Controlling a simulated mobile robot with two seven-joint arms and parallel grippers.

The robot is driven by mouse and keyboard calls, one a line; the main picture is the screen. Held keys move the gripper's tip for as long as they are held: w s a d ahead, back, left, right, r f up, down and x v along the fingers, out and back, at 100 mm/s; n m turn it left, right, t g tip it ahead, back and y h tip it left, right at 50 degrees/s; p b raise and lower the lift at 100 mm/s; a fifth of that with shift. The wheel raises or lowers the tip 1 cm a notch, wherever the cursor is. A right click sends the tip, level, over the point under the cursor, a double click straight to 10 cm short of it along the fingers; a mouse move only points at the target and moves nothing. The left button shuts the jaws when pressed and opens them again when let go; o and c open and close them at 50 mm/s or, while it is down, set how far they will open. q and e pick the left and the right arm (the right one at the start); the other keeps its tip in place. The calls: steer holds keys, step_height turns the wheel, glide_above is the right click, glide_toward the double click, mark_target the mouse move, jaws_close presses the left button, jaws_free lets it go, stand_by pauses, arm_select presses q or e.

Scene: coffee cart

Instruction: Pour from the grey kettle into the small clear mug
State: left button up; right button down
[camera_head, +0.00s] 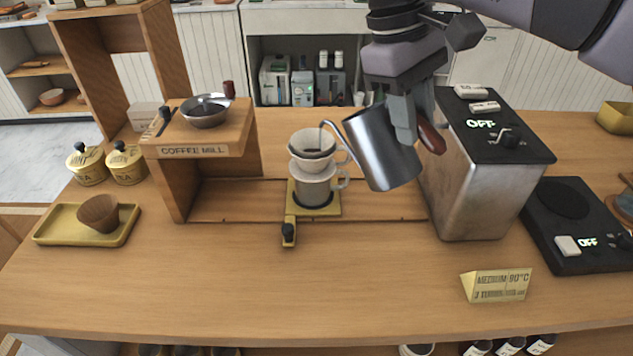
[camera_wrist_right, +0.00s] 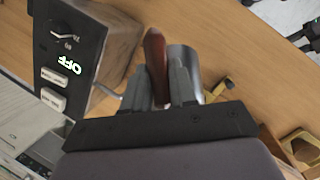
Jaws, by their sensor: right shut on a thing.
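The grey kettle (camera_head: 382,150) is held in the air, tilted to the left, at the middle of the counter. My right gripper (camera_head: 404,118) is shut on its brown handle (camera_head: 432,138); the handle also shows between the fingers in the right wrist view (camera_wrist_right: 156,62), with the kettle body (camera_wrist_right: 186,62) beside it. The thin spout reaches left, its tip just above a white dripper (camera_head: 312,165) with dark contents. The dripper sits on a pale grey mug (camera_head: 314,190), which looks translucent at most. No stream of liquid is clearly visible. My left gripper is out of view.
The mug stands on a yellow scale-like base (camera_head: 291,222). A wooden coffee mill stand (camera_head: 180,150) is on the left. A metal heater box (camera_head: 455,195) marked OFF stands close right of the kettle.

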mark_target(415, 167)
steer(key=shift+s+d+f+t+y+b, duration=0.2)
steer(key=shift+f+b, duration=0.25)
steer(key=shift+b, duration=0.5)
steer(key=shift+s+d+f+t+y+b, duration=0.15)
steer(key=shift+f+b, duration=0.25)
steer(key=shift+b, duration=0.5)
steer(key=shift+f, duration=0.1)
steer(key=shift+s+d+f+t+y+b, duration=0.1)
steer(key=shift+f+t+y+b, duration=0.55)
steer(key=shift+f+b, duration=1.15)
steer(key=f+t+y+b, duration=0.1)
steer(key=b, duration=0.5)
steer(key=shift+s+d+f, duration=0.1)
steer(key=shift+f, duration=0.3)
steer(key=shift+f+b, duration=0.35)
steer(key=shift+b, duration=0.2)
steer(key=shift+s+d+f+t+y+b, duration=0.1)
steer(key=shift+f+t+y+b, duration=0.5)
steer(key=shift+b, duration=0.6)
steer(key=shift+s+d+f+t+y+b, duration=0.1)
steer(key=shift+f+t+y+b, duration=0.4)
steer(key=shift+f+b, duration=1.2)
